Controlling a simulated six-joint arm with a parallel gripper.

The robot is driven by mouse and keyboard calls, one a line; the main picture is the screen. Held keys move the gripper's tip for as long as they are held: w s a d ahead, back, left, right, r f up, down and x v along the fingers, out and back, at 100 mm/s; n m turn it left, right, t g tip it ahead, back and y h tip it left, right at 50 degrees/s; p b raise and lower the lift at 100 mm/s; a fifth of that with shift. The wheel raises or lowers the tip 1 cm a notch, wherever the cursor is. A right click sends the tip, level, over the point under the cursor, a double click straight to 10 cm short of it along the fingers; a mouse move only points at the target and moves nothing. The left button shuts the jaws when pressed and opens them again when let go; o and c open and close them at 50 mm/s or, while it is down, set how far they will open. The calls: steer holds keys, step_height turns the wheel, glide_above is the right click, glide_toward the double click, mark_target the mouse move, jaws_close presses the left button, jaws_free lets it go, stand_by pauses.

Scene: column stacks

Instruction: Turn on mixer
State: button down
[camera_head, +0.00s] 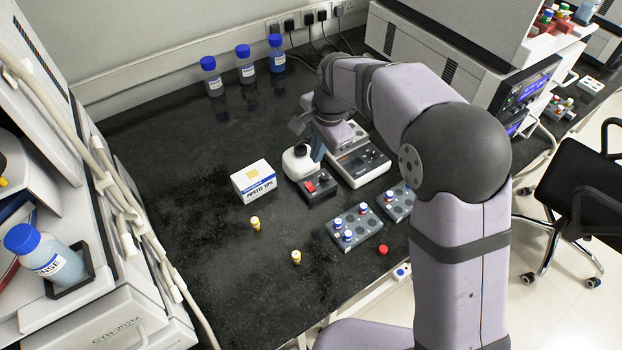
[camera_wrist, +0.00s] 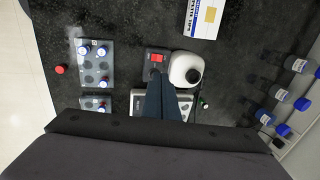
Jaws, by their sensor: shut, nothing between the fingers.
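The mixer (camera_head: 297,163) is a white body with a black cup on top, standing mid-bench. A dark control box (camera_head: 320,192) with a red switch (camera_head: 311,186) sits at its front. In the wrist view the mixer (camera_wrist: 182,63) shows right of the red switch (camera_wrist: 158,57). My gripper (camera_head: 317,156) is over the mixer and its box, pointing down. In the wrist view my gripper (camera_wrist: 158,76) has its blue fingers together and empty, with the tips just below the red switch in the picture. I cannot tell whether the tips touch the box.
A pipette tips box (camera_head: 253,181) stands left of the mixer. A grey device (camera_head: 362,165) stands close behind right. Tube racks (camera_head: 354,228) and a red cap (camera_head: 383,250) lie to the right front. Yellow vials (camera_head: 255,223) stand in front. Blue-capped bottles (camera_head: 245,70) stand at the back.

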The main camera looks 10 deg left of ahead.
mark_target(308, 183)
steer(key=shift+w+r, duration=0.1)
stand_by(0.5)
steer(key=p+x, duration=0.3)
steer(key=x, duration=1)
steer(key=shift+a+f, duration=0.15)
steer(key=shift+f, duration=0.2)
steer(key=shift+w+f, duration=0.1)
steer(key=shift+f, duration=0.05)
steer(key=shift+f, duration=0.1)
